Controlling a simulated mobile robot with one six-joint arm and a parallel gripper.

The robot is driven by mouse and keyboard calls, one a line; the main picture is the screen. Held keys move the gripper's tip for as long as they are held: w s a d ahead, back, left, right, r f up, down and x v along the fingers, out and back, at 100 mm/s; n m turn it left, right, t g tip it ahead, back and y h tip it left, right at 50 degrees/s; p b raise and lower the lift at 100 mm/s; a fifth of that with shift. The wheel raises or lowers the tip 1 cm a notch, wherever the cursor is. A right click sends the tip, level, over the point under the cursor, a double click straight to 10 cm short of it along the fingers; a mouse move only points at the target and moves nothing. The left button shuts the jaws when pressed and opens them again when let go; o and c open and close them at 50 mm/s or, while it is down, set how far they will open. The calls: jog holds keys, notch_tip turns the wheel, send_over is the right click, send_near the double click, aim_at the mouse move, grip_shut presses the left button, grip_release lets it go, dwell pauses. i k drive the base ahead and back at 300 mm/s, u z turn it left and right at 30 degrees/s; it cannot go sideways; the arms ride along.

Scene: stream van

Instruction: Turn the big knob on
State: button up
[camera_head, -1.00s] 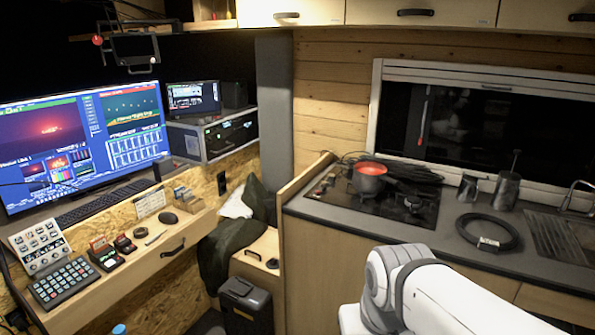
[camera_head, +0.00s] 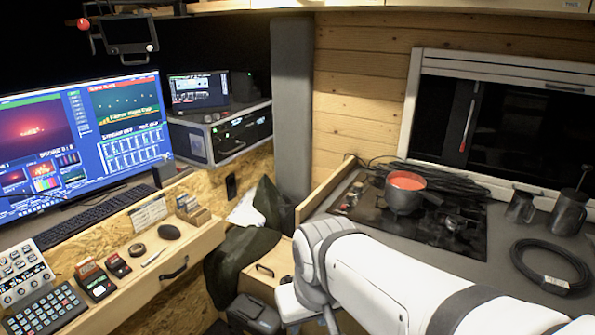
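A dark cooktop (camera_head: 385,226) is set in the grey counter in the head view. Small knobs (camera_head: 350,196) sit along its left side, near the wooden side panel. They are too small to read their setting or tell which is the big one. A grey pot (camera_head: 405,201) with a red inside stands on the cooktop. My white arm (camera_head: 385,275) reaches in from the lower right, and its bend is in front of the counter's near left corner. My gripper does not show; the arm's far part drops toward the bottom edge.
A coiled black cable (camera_head: 551,266) and metal mugs (camera_head: 568,213) are on the counter at right. A desk at left holds a large monitor (camera_head: 85,135), a keypad (camera_head: 45,312) and small items. A dark jacket (camera_head: 240,255) hangs between desk and counter.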

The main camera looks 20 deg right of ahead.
aim_at(358, 187)
jog(key=z, duration=0.35)
jog(key=i, duration=1)
jog(key=z, duration=0.7)
